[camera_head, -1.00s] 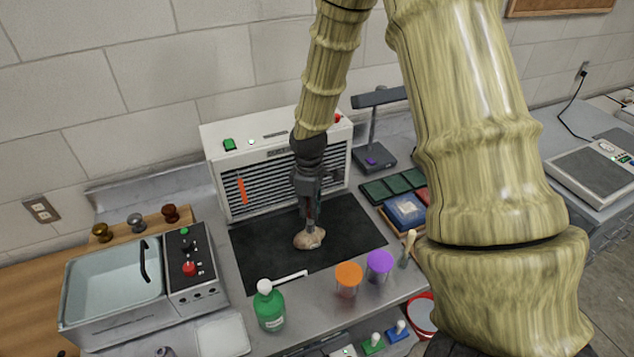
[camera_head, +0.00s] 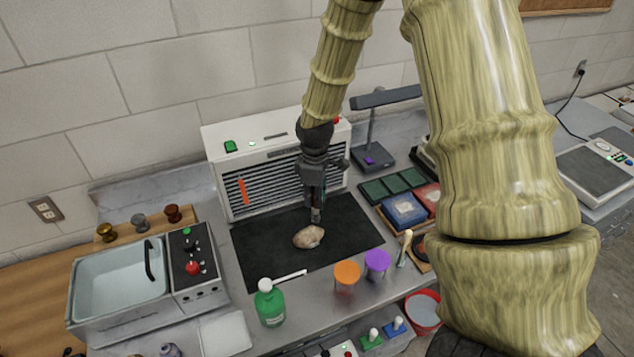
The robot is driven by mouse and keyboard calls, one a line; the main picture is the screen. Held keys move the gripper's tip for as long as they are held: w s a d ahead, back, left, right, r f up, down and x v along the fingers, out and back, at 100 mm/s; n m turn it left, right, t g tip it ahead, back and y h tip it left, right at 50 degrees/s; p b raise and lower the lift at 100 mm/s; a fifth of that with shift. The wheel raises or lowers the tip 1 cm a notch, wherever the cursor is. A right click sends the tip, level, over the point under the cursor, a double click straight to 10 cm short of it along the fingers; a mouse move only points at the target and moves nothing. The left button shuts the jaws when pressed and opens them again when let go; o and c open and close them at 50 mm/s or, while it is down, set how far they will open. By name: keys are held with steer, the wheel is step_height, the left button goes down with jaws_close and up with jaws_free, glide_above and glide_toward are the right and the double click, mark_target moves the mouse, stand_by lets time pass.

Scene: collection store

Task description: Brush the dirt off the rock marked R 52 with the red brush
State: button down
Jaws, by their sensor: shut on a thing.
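A tan-brown rock (camera_head: 308,237) lies on the black mat (camera_head: 262,252) in front of the white slatted unit. No marking on it can be read at this size. My gripper (camera_head: 316,200) is above and just behind the rock, pointing down. It is shut on a slim thing whose lower end (camera_head: 316,215) shows below the fingers, close to the rock's upper right edge. This looks like the brush, but its colour is hard to tell. I cannot tell whether its tip touches the rock.
The white slatted unit (camera_head: 218,140) stands behind the mat. A green bottle (camera_head: 270,306), an orange-topped cup (camera_head: 346,276) and a purple-topped cup (camera_head: 377,264) stand in front. Trays of coloured boxes (camera_head: 403,211) lie right. A sink unit (camera_head: 118,284) is left. The mat's left part is clear.

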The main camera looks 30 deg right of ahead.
steer(key=shift+w+r, duration=0.15)
steer(key=shift+r, duration=2.05)
